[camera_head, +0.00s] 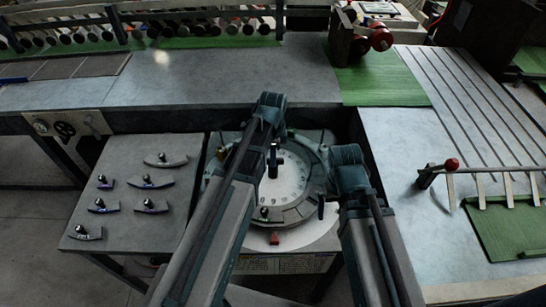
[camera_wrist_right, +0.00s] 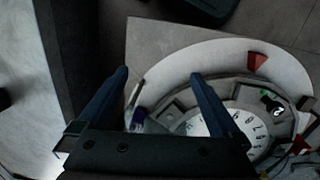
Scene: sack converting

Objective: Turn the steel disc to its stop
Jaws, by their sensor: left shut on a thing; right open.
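The steel disc (camera_head: 292,176) lies flat in a round fixture, with numbers around its pale face and a dark upright post (camera_head: 273,160) near its middle. It also shows in the right wrist view (camera_wrist_right: 248,122). My left arm crosses over the disc's left part. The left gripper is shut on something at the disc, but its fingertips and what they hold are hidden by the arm. My right gripper (camera_wrist_right: 158,85) is open at the disc's right side. A pale piece with a purple part (camera_wrist_right: 137,115) shows between its fingers, and I cannot tell whether they touch it.
A curved piece with a knob (camera_head: 265,213) sits on the disc's near rim, with a red marker (camera_head: 274,238) on the pale base beside it. Several similar pieces lie on the left grey table (camera_head: 120,165). A grooved table (camera_head: 410,215) with a red-knobbed lever (camera_head: 451,165) stands right.

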